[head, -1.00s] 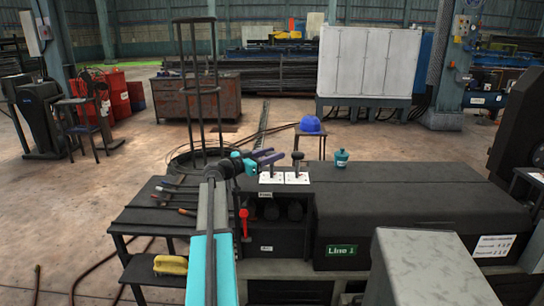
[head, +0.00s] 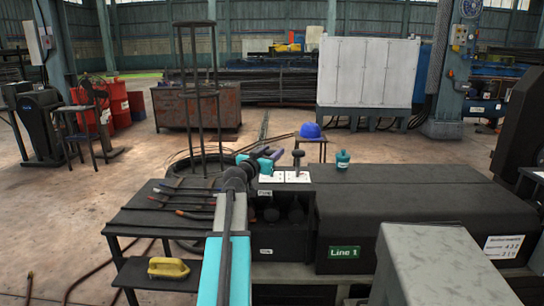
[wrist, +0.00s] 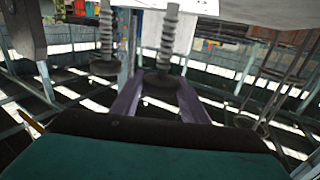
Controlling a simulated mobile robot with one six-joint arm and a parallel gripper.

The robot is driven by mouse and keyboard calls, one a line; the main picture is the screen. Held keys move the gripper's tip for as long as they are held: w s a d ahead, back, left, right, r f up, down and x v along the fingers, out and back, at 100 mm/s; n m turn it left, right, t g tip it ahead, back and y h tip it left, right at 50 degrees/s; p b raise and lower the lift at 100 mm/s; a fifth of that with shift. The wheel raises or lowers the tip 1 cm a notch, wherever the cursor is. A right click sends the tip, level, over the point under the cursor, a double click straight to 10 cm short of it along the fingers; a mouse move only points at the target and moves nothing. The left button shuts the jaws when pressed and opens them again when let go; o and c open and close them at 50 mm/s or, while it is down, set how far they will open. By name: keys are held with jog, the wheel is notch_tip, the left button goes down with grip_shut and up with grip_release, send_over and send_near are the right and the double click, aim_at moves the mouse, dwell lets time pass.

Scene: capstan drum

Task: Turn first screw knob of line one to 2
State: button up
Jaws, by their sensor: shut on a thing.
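My gripper (head: 271,154) reaches over the left end of the black Line 1 machine (head: 410,215). In the wrist view its two purple fingers (wrist: 160,84) are shut on the first screw knob (wrist: 163,80), a dark round knob on a grey threaded stem. In the head view the gripper mostly hides this knob. The second screw knob (head: 298,154) stands upright to the right, free of the gripper. It also shows on the left in the wrist view (wrist: 105,67). White dial plates (head: 297,177) lie under the knobs; their marks are too small to read.
A green Line 1 label (head: 345,252) and a white sign with digits (head: 503,246) are on the machine. A teal pot (head: 343,159) stands on top. A side table (head: 130,222) with tools is at left; a yellow object (head: 169,267) lies on a lower shelf.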

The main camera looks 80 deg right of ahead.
jog(key=shift+a+n+t+p, duration=0.1)
jog(key=shift+n+t+p, duration=0.4)
jog(key=shift+t, duration=0.4)
jog(key=n+t+p, duration=0.1)
jog(key=t+p, duration=0.1)
jog(key=shift+r+h+p, duration=0.15)
jog(key=shift+h+p, duration=0.15)
jog(key=shift+h, duration=0.1)
jog(key=shift+f+n+t+p, duration=0.2)
jog(key=shift+n+t+p, duration=0.6)
jog(key=shift+p, duration=0.55)
jog(key=o, duration=1.1)
jog(key=shift+c, duration=0.2)
jog(key=a+b, duration=0.2)
jog(key=a, duration=0.6)
jog(key=shift+a+b, duration=0.15)
jog(key=shift+b, duration=0.15)
